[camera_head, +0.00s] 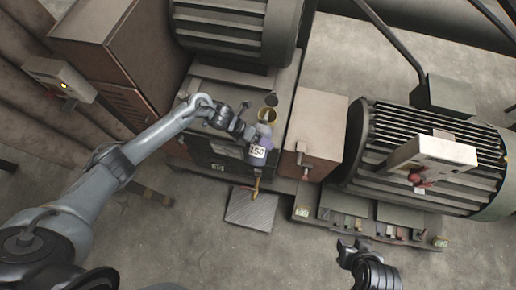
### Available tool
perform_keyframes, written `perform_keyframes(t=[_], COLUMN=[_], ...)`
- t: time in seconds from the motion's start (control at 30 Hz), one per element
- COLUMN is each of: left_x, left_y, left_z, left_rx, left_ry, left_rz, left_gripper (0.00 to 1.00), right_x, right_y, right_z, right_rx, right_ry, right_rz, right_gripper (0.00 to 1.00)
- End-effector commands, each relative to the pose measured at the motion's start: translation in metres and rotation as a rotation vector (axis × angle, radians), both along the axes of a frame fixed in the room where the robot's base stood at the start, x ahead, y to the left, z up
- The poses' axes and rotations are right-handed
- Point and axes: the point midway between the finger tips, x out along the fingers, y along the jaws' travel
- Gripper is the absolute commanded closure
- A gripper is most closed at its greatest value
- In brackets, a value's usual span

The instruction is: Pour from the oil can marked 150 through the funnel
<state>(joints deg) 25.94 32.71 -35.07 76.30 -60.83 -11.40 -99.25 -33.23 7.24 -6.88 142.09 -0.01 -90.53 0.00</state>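The oil can marked 150 (258,153) is pale purple-grey with a white label. It is at my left gripper (250,135), which appears shut on it. A narrow brass-coloured spout (256,187) shows just below the can, toward the floor plate. A yellowish, funnel-like piece (267,115) sits behind the can on the dark machine housing, next to a small round dark-topped piece (271,100). The can stands in front of the housing in this view; I cannot tell the gap between can and funnel. My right gripper (350,247) is empty, low at the right of centre, over the floor.
A ribbed motor (425,150) with a light control box (432,152) fills the right side. A beige box (316,135) stands between it and the housing. A brown cabinet (125,50) is at upper left.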

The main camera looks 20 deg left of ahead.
Motion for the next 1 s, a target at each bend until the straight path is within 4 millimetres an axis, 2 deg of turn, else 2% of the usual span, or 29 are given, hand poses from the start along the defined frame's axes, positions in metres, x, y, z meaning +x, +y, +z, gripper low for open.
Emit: perform_keyframes(t=[0.67,1.0], left_x=[0.006,0.005], left_y=[0.0,0.0], left_z=[0.022,0.024], left_rx=[-0.033,-0.036], left_ry=[0.146,0.168], left_rz=[0.0,0.001], left_gripper=[0.56,0.56], right_x=[0.0,0.0], right_y=[0.002,0.002], right_z=[-0.001,-0.001], right_rx=[0.009,0.009], right_ry=[0.0,0.0], right_rz=[-0.006,-0.006], right_gripper=[0.57,0.57])
